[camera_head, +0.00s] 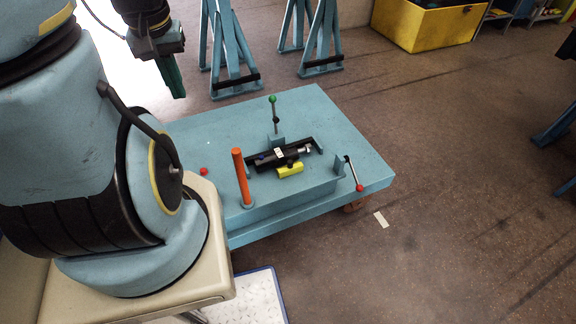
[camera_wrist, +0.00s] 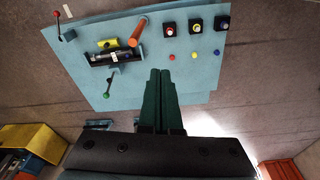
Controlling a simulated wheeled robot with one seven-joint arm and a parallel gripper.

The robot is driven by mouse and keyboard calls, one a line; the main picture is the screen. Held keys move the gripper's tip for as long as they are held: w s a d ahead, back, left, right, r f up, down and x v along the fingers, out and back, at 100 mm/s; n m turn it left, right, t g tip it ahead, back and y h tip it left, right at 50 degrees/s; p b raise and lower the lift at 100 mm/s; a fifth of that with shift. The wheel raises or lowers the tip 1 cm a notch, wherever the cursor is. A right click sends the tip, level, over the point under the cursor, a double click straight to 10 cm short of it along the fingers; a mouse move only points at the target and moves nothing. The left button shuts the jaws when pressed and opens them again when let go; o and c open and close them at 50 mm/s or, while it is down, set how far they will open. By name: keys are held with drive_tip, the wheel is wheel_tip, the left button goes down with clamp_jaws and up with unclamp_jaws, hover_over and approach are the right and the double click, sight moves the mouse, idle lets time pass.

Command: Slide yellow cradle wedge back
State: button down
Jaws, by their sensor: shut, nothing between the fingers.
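The yellow cradle wedge (camera_head: 290,170) sits on the blue cart top (camera_head: 350,150), against the near side of a black cradle (camera_head: 262,160) that holds a dark cylinder with a silver end (camera_head: 303,150). In the wrist view the yellow wedge (camera_wrist: 107,44) shows beyond the cradle (camera_wrist: 92,60). My gripper (camera_head: 176,92) is at the upper left in the head view, its green fingers pointing down beyond the cart's far left edge, well apart from the wedge. In the wrist view my gripper's fingers (camera_wrist: 159,75) are together and empty.
An orange post (camera_head: 242,178) stands left of the wedge, a green-knobbed lever (camera_head: 274,115) behind the cradle, and a red-knobbed lever (camera_head: 354,173) to the right. In the wrist view, several black boxes with coloured buttons (camera_wrist: 195,27) line the cart. Blue stands (camera_head: 228,55) stand behind.

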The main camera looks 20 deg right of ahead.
drive_tip(key=c, duration=1.5)
unclamp_jaws()
drive_tip(key=o, duration=0.6)
drive_tip(key=w+d+f+b, duration=0.2)
drive_tip(key=f, duration=0.1)
drive_tip(key=w+d+f+m+b, duration=0.1)
drive_tip(key=w+d+f, duration=0.1)
drive_tip(key=w+d+f+m+b, duration=0.1)
drive_tip(key=w+d+f+b, duration=0.1)
drive_tip(key=f, duration=0.1)
drive_tip(key=shift+w+f+b, duration=0.3)
drive_tip(key=shift+o, duration=1.1)
drive_tip(key=w+d+f+m+g+b, duration=0.1)
drive_tip(key=w+d+f+m+b, duration=0.1)
drive_tip(key=d+f, duration=0.4)
drive_tip(key=shift+w+d+f+b, duration=0.15)
drive_tip(key=shift+w+f+b, duration=0.7)
drive_tip(key=shift+w, duration=0.25)
drive_tip(key=m+b, duration=0.5)
drive_tip(key=b, duration=0.2)
hover_over(290, 162)
wheel_tip(290, 162, down, 20)
drive_tip(key=shift+g, duration=0.3)
wheel_tip(290, 162, down, 10)
drive_tip(key=shift+w+d+r+p, duration=0.1)
drive_tip(key=shift+p, duration=0.7)
drive_tip(key=shift+c, duration=0.2)
clamp_jaws()
